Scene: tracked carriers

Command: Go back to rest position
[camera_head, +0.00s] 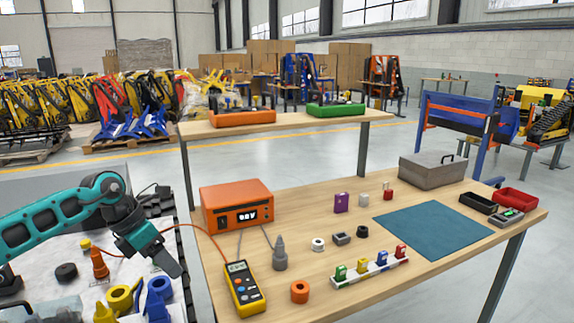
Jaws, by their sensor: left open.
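My left arm comes in from the left, teal and black. Its gripper (172,264) hangs over the grey work surface at the left, pointing down and to the right, with nothing visible held in it. The jaws are seen from the side, so the gap between the fingers is hard to make out; the gripper is open. Below and beside it are an orange cone-shaped part (99,264), a yellow ring part (119,299) and a blue part (157,300). My right gripper is not in view.
A wooden workbench (330,205) stands to the right, with an orange power supply (237,206), a yellow multimeter (243,288), a teal mat (433,229), a grey case (432,170) and small parts. Its raised shelf (290,121) holds orange and green trays. Open floor lies behind.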

